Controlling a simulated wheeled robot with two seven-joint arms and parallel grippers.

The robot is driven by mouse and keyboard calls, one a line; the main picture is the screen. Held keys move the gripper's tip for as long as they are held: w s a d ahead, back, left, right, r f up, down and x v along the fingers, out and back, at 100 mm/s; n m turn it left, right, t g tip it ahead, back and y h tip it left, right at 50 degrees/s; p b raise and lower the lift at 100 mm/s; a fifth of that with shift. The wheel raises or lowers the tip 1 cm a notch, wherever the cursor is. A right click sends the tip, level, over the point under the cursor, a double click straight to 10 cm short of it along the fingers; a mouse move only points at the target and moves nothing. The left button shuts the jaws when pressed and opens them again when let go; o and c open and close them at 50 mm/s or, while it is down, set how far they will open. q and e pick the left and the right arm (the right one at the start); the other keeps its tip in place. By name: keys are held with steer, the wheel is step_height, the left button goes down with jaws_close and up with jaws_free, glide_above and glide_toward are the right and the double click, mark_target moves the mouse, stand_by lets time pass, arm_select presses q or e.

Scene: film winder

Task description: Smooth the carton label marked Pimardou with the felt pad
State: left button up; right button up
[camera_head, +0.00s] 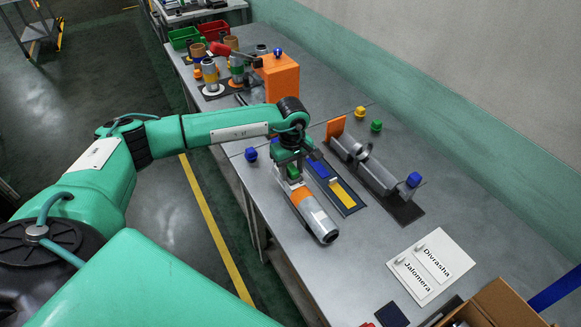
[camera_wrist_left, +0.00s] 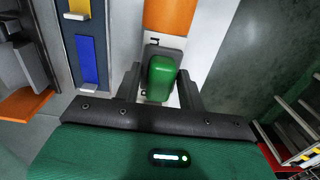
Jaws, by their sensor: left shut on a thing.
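My left gripper (camera_head: 292,170) is over the near edge of the table, shut on a green block (camera_wrist_left: 161,78), with a finger on each side. The block sits on a dark grey mount on a grey-white cylinder with an orange band (camera_head: 301,194). The cylinder's round end points toward the front. I cannot tell whether the cylinder touches the table. A white sheet (camera_head: 431,266) carries labels reading Divrasha and Jalomera. No Pimardou label is readable. A small dark blue pad (camera_head: 391,315) lies near the front; I cannot tell if it is felt. My right gripper is out of view.
A dark board (camera_head: 349,207) with blue and yellow bars lies beside the cylinder. A grey roller fixture (camera_head: 378,178) is further right. An open cardboard carton (camera_head: 503,304) is at bottom right. An orange block (camera_head: 281,77) and several cylinders stand at the back.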

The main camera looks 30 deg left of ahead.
mark_target(297, 184)
arm_select(q)
steer(key=shift+s+d, duration=0.2)
steer(key=shift+d, duration=0.1)
steer(key=shift+s+d, duration=0.3)
steer(key=shift+d, duration=0.2)
steer(key=shift+d, duration=0.1)
stand_by(0.4)
steer(key=shift+s+d+b, duration=0.35)
steer(key=shift+d+b, duration=0.05)
steer(key=shift+d, duration=0.05)
step_height(297, 184, up, 7)
steer(key=p, duration=0.2)
stand_by(0.8)
stand_by(0.3)
